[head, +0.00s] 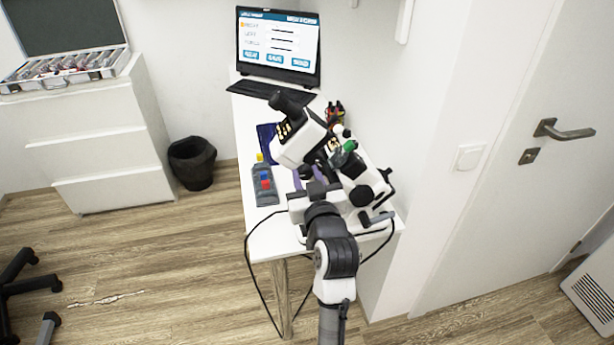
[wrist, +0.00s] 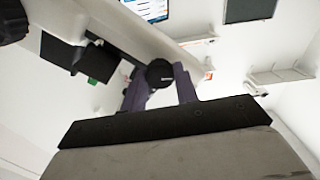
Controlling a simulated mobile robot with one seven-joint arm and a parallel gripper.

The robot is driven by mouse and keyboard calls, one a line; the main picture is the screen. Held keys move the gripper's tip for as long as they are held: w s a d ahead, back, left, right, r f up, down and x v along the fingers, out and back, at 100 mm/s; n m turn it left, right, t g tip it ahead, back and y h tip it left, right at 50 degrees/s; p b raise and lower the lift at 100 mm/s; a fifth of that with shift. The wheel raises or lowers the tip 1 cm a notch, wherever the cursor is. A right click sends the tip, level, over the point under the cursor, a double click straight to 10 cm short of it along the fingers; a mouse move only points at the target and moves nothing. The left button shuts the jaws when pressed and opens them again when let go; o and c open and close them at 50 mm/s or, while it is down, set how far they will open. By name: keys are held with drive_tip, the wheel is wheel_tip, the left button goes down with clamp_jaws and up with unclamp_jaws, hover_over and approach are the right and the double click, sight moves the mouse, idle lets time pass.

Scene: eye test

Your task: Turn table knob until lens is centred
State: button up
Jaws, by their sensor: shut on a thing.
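A white and black eye-test instrument (head: 300,143) stands on the narrow white table (head: 262,235). In the wrist view, a round black knob (wrist: 160,74) sits under a pale body of the instrument. My gripper (wrist: 161,82) has its two purple-grey fingers on either side of this knob and is shut on it. In the head view, my gripper (head: 316,186) is against the near side of the instrument, partly covered by my arm. The knob between my fingers is hidden there. I cannot tell from these views whether the lens is centred.
A laptop (head: 278,45) with a lit screen stands at the table's far end. A grey box with coloured buttons (head: 265,185) lies left of the instrument. Black cables hang off the near edge. A wall and door (head: 500,170) bound the right; the floor at left is open.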

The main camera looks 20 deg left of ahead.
drive_tip(key=shift+m, duration=0.4)
drive_tip(key=o, duration=1)
drive_tip(key=shift+c, duration=0.2)
drive_tip(key=shift+s, duration=0.1)
